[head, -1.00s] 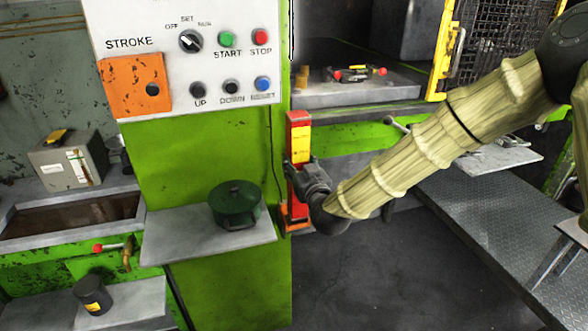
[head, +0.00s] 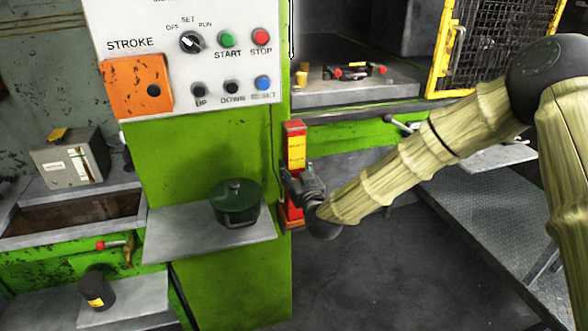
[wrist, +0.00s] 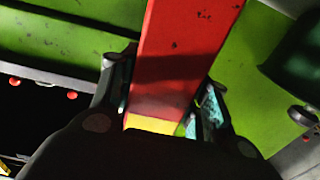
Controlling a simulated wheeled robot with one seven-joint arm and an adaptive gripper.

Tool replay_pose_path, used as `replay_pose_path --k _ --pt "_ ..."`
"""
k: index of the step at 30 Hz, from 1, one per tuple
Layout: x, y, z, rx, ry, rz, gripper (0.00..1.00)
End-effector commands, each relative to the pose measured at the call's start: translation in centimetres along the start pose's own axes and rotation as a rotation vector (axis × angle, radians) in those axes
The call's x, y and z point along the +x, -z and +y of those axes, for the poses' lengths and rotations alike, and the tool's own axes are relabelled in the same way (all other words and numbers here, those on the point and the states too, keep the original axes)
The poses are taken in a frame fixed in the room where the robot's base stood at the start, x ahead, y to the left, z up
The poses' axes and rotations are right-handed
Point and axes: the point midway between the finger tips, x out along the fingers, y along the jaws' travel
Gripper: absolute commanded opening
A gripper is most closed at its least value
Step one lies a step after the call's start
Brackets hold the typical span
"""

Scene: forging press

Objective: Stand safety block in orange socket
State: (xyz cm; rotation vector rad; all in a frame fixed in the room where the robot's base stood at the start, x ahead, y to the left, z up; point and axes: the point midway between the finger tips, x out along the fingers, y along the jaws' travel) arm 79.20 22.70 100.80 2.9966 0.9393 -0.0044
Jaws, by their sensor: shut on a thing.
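The safety block (head: 296,148) is a tall red bar with a yellow label, standing about upright beside the right edge of the green press column. My gripper (head: 297,180) is shut around it, below the label in the head view. In the wrist view the red block (wrist: 185,60) runs between my two fingers, with a yellow band near the palm.
A dark green pot (head: 236,203) stands on a grey shelf (head: 205,243) just left of the block. The control panel (head: 200,60) is above on the column. Dark floor (head: 350,280) is open at the lower right.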

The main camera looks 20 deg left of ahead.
Motion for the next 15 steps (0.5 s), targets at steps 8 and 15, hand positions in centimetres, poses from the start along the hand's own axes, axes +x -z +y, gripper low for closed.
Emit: replay_pose_path --k 8,15 --pt "-0.01 -0.22 -0.01 0.0 0.0 0.0 0.55" --pt "-0.02 -0.22 -0.01 0.0 0.0 0.0 0.68"
